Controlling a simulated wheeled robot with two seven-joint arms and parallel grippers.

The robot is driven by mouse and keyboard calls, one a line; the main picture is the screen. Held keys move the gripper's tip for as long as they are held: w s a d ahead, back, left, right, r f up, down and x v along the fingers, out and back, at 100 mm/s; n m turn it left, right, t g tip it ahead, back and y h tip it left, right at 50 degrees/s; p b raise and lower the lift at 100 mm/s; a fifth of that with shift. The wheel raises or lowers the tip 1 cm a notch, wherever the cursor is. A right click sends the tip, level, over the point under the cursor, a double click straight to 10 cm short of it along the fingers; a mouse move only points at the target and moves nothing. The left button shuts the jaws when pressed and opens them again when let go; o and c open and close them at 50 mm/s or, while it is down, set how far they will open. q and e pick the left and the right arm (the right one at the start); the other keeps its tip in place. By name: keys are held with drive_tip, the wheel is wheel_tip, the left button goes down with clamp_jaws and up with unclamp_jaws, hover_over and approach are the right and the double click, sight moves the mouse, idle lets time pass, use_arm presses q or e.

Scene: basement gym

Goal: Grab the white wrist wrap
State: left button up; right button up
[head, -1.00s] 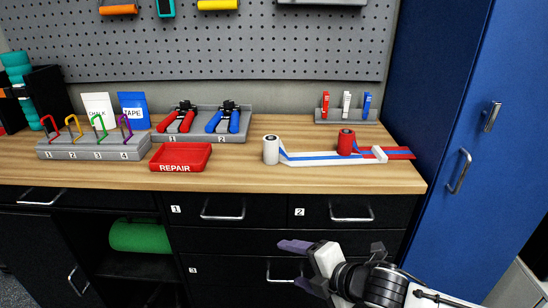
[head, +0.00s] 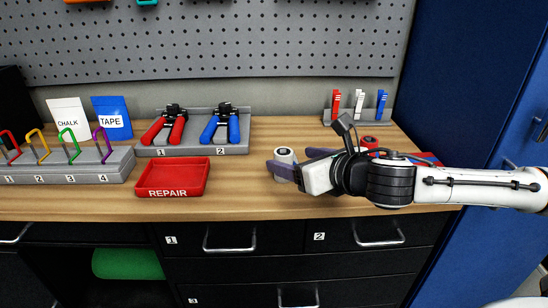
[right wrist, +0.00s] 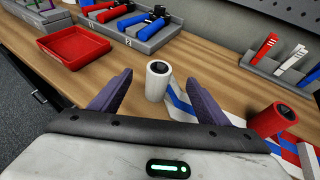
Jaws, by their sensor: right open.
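The white wrist wrap is a white roll (head: 284,155) standing upright on the wooden bench top. In the right wrist view the white roll (right wrist: 157,82) stands between the tips of my right gripper, with a gap on both sides. Its unrolled blue-striped strip (right wrist: 180,103) runs right, partly behind the right finger. My right gripper (head: 291,163) is open and empty, low over the bench with its purple fingers pointing at the roll. My arm hides most of the strip in the head view. My left gripper is out of view.
A red wrap (head: 369,143) stands close on the right, partly behind my arm. A red REPAIR tray (head: 172,193) lies to the left. Two hand grips (head: 222,124) and a clip rack (head: 340,116) stand at the back. Bench is clear between tray and white roll.

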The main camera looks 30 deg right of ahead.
sight(292, 159)
drive_tip(key=shift+x, duration=4.5)
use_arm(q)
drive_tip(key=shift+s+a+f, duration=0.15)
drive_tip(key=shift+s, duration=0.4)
use_arm(e)
drive_tip(key=shift+a+f, duration=0.1)
drive_tip(key=shift+a, duration=0.1)
drive_tip(key=c, duration=1.1)
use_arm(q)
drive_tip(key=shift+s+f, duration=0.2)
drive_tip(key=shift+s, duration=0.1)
use_arm(e)
drive_tip(key=shift+c, duration=0.3)
